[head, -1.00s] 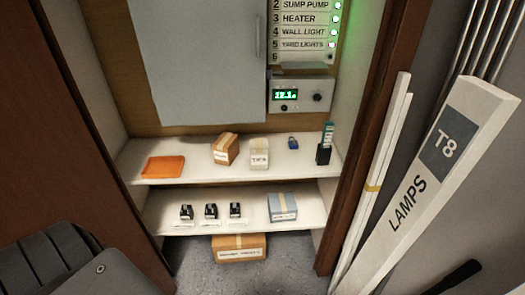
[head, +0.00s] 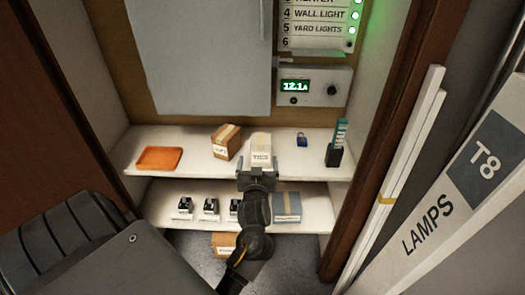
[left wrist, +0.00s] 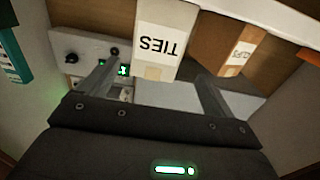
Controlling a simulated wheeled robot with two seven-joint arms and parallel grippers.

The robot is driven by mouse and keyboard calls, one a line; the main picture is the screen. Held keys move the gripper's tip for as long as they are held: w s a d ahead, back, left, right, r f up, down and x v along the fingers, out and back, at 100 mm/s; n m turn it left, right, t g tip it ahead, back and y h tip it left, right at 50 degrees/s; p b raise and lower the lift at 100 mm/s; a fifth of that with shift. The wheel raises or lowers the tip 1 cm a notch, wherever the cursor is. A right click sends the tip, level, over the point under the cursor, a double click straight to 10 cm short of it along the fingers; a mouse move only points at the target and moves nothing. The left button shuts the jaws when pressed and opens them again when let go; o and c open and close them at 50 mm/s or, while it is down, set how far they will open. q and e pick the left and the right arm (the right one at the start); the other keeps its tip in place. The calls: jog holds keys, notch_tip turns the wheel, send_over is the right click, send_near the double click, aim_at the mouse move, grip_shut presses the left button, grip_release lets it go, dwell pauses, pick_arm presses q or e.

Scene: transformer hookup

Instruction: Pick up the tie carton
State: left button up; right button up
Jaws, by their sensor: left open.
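The tie carton (head: 261,144) is a small white box with a tan tape strip, standing on the upper shelf. In the left wrist view the carton (left wrist: 163,40) shows its TIES label upside down. My left gripper (head: 257,168) is at the shelf's front edge, just in front of the carton. Its jaws (left wrist: 157,70) are open, one finger toward each side of the carton in the left wrist view. I cannot tell whether the fingers overlap the carton's sides in depth. My right gripper is not in view.
On the upper shelf (head: 195,166), a brown carton (head: 226,141) stands close left of the tie carton. An orange tray (head: 160,158) lies farther left; a blue padlock (head: 302,139) and black holder (head: 334,156) are right. The lower shelf holds black devices and a blue-grey box (head: 287,207).

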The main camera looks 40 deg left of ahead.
aim_at(259, 152)
pick_arm(q)
jog(key=x, duration=0.3)
jog(key=shift+w+a, duration=0.2)
jog(key=shift+w, duration=0.1)
jog(key=shift+w+a+r, duration=0.1)
jog(key=shift+w+a, duration=0.05)
jog(key=shift+w, duration=0.15)
jog(key=x, duration=0.3)
jog(key=shift+w+r+p, duration=0.15)
jog(key=shift+w+p, duration=0.2)
jog(key=shift+w, duration=0.1)
jog(key=shift+w+a, duration=0.25)
jog(key=shift+w, duration=0.05)
jog(key=c, duration=1.1)
